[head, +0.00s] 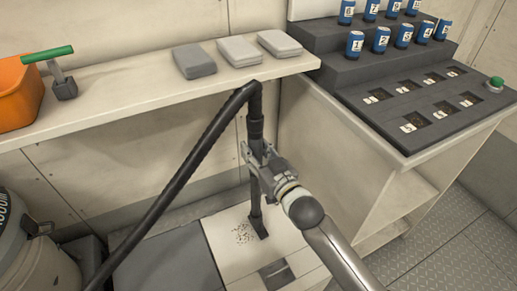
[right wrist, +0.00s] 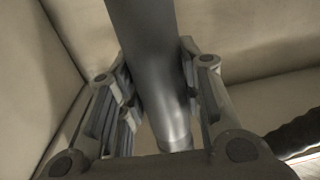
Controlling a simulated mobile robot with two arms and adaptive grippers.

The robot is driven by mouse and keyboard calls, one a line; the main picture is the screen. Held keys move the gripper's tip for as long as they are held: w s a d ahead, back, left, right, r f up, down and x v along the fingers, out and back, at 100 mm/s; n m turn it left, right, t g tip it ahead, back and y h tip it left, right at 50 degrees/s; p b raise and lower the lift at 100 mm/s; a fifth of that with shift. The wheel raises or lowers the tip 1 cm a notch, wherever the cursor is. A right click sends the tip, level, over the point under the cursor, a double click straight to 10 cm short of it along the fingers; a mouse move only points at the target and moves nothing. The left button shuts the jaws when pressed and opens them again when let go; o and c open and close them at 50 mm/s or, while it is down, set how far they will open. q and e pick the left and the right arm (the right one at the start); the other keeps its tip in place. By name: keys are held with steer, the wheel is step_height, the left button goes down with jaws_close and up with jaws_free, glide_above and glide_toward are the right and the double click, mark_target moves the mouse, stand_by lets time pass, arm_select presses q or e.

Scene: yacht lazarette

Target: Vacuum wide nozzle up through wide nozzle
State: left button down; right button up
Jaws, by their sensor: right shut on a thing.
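A black vacuum wand (head: 254,198) stands nearly upright, with its nozzle (head: 258,228) at the lower end, at or just above a white panel (head: 225,240). A thick black hose (head: 190,165) bends from its top down to the lower left. My right gripper (head: 256,163) is shut on the wand at mid-height. In the right wrist view the dark tube (right wrist: 150,60) passes between the fingers (right wrist: 160,100). Dark specks (head: 242,234) lie on the panel just left of the nozzle. Whether the nozzle touches the panel is unclear. My left gripper is not in view.
A shelf (head: 130,90) behind holds grey pads (head: 194,61), an orange bin (head: 18,95) and a green-handled tool (head: 58,75). A stepped dark rack (head: 400,80) with several blue canisters stands at right. A grey drum (head: 30,250) is lower left. A dark opening (head: 274,273) lies in front of the nozzle.

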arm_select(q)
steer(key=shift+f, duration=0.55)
arm_select(e)
steer(key=a, duration=0.1)
steer(key=s+a, duration=0.1)
steer(key=shift+a, duration=0.3)
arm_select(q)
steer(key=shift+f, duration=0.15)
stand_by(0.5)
arm_select(e)
steer(key=shift+a, duration=0.25)
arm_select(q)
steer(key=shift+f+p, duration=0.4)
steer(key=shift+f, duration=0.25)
arm_select(e)
steer(key=shift+s+a, duration=0.2)
steer(key=shift+a, duration=0.5)
steer(key=shift+s+a, duration=0.25)
steer(key=shift+a, duration=0.45)
steer(key=shift+s+a, duration=0.2)
steer(key=shift+a, duration=0.5)
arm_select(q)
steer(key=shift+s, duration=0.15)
arm_select(e)
steer(key=shift+r, duration=0.1)
